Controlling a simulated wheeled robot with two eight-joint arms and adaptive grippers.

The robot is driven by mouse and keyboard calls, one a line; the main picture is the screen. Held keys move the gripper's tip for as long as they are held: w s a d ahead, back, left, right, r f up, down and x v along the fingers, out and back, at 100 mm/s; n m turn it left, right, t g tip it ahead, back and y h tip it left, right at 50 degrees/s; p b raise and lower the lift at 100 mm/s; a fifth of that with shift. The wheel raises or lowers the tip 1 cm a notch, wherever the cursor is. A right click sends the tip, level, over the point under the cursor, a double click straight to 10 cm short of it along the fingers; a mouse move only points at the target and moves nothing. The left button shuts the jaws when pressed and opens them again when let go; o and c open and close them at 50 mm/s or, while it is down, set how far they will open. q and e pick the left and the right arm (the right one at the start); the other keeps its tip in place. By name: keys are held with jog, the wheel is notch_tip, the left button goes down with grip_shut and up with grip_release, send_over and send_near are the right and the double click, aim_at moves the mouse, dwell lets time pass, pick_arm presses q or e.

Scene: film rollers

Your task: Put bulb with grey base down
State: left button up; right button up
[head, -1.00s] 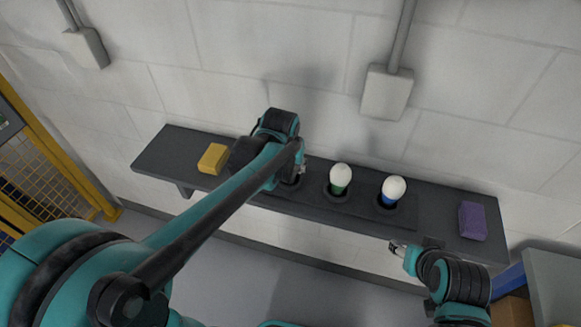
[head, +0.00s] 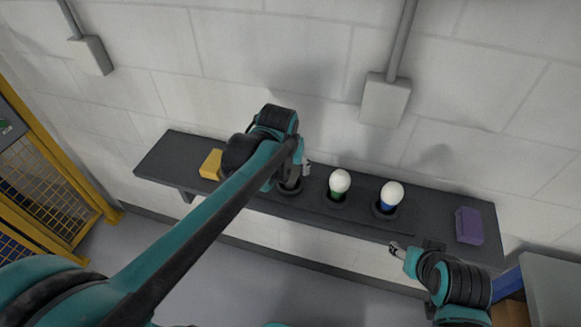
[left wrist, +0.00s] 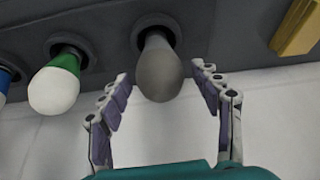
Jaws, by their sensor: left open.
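The bulb with the grey base (left wrist: 158,72) stands in a round socket of the dark shelf in the left wrist view, its grey globe toward the camera. My left gripper (left wrist: 163,88) is open, with one finger on each side of the bulb and gaps visible between. In the head view my left gripper (head: 300,174) is over the leftmost socket (head: 289,188), and its arm hides most of that bulb. My right gripper (head: 397,249) is in front of the shelf's right part, too small to tell open or shut.
A green-based bulb (head: 339,185) and a blue-based bulb (head: 390,196) stand in sockets to the right. A yellow block (head: 211,164) lies on the shelf (head: 165,159) at left, a purple block (head: 469,225) at right. A wall stands close behind.

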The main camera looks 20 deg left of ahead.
pick_arm(q)
jog(key=p+v, duration=0.2)
jog(key=v, duration=0.5)
jog(key=s+a+f+t, duration=0.1)
jog(key=s+f, duration=0.2)
jog(key=s, duration=0.3)
jog(key=s+a+f+t, duration=0.1)
jog(key=s+a+f, duration=0.1)
jog(key=s, duration=0.5)
jog(key=shift+f+m+t, duration=0.3)
jog(key=shift+f, duration=0.1)
